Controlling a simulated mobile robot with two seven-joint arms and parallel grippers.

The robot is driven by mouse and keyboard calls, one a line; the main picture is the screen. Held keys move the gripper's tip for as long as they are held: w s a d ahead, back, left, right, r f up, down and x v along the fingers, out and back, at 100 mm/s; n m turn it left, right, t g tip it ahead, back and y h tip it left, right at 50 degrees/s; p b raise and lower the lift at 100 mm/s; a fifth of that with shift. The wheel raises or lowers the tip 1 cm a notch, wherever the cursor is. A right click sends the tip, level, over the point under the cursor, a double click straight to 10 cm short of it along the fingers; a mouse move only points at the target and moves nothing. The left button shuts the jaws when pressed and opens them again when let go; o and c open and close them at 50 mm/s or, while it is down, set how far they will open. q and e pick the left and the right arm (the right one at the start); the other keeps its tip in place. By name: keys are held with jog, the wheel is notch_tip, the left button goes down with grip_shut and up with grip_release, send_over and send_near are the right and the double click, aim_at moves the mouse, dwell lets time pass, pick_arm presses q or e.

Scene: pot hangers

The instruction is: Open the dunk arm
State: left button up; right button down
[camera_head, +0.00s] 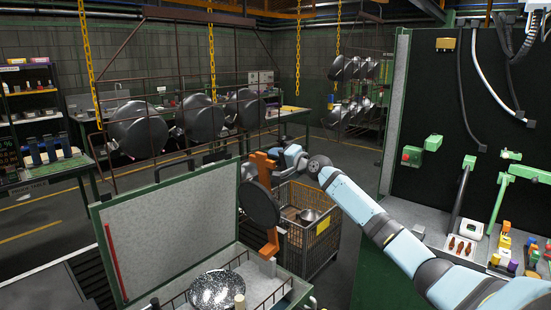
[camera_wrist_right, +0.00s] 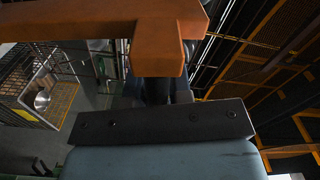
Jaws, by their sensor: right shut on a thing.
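The dunk arm (camera_head: 269,242) is an orange bar with a dark round plate (camera_head: 259,205) on it. It stands raised at the right side of an open-topped tank with a grey back panel (camera_head: 170,235). My right gripper (camera_head: 276,160) reaches in from the right and is shut on the orange top end of the dunk arm. In the right wrist view the orange bar (camera_wrist_right: 100,22) crosses the top, with its thick end (camera_wrist_right: 158,48) in front of the gripper. The fingertips are mostly hidden behind the orange part. My left gripper is out of view.
A speckled dark pot (camera_head: 217,289) sits in the tank's rack. A yellow wire cart (camera_head: 318,240) with a metal bowl stands behind the dunk arm. Pans (camera_head: 140,130) hang from a chained rack above. A green-framed workstation (camera_head: 480,130) stands at right.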

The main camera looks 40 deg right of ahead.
jog(key=c, duration=1.1)
grip_release()
jog(key=shift+s, duration=0.1)
jog(key=shift+s+f, duration=0.1)
jog(key=shift+s, duration=0.15)
jog(key=s+d+b, duration=0.2)
jog(key=s, duration=1.1)
